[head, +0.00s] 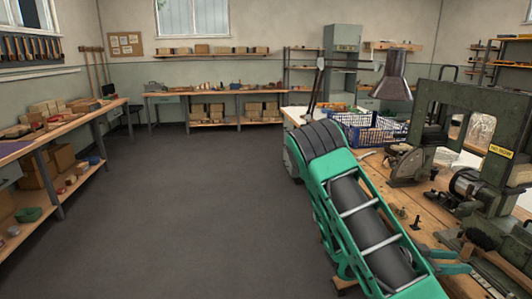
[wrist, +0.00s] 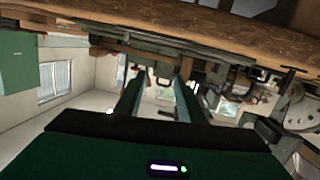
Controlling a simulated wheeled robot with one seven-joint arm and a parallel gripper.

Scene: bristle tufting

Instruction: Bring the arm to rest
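My green arm reaches across the lower middle of the head view, its dark ribbed joint beside the left end of the wooden workbench (head: 408,203). In the wrist view my gripper (wrist: 161,72) shows two dark green fingers standing apart from a black palm. The gap between them is empty, and I see nothing held. A teal forked piece shows low at the right of the head view, past the arm; I cannot tell whether it is my gripper. The wrist picture appears upside down, with a wooden bench edge (wrist: 215,32) across its top.
The bench carries a blue crate (head: 368,132), a grey-green machine (head: 447,100) with a yellow label, and small dark parts. A dark lamp hood (head: 393,77) hangs above. Open floor (head: 190,210) lies left of the arm. A side bench (head: 60,127) lines the left wall.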

